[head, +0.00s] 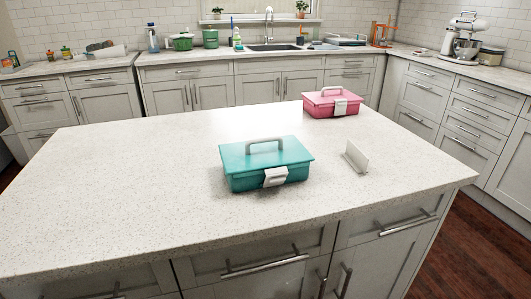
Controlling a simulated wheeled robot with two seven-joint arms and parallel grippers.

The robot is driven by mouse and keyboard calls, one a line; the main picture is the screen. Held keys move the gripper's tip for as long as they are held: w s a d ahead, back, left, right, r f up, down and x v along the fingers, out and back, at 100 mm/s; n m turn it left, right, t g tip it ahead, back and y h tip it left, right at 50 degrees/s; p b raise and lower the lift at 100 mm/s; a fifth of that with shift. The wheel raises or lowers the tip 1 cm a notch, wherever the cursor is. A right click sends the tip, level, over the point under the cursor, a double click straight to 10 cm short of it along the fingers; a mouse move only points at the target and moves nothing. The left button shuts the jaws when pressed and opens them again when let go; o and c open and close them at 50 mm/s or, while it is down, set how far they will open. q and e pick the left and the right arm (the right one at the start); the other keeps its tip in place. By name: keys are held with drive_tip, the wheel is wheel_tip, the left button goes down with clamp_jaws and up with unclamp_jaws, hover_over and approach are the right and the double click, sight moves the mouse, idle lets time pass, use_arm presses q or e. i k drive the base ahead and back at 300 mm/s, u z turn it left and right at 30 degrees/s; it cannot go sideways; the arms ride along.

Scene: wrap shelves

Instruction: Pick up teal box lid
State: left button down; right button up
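A teal box (252,178) stands on the island countertop near the middle of the head view. Its teal lid (240,159) lies flat on top and looks closed. A light grey handle (265,143) stands up from the lid. A white latch (275,177) sits on the front side and laps over the lid's front edge. Neither of my grippers is in view.
A pink box (331,104) with a white latch stands farther back on the island (130,190). A small white upright piece (356,157) stands right of the teal box. The island's left and front are clear. Counters with kitchen items line the walls.

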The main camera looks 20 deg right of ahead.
sight(252, 157)
drive_tip(key=u, duration=1.15)
drive_tip(key=k, duration=0.5)
drive_tip(key=z, duration=0.6)
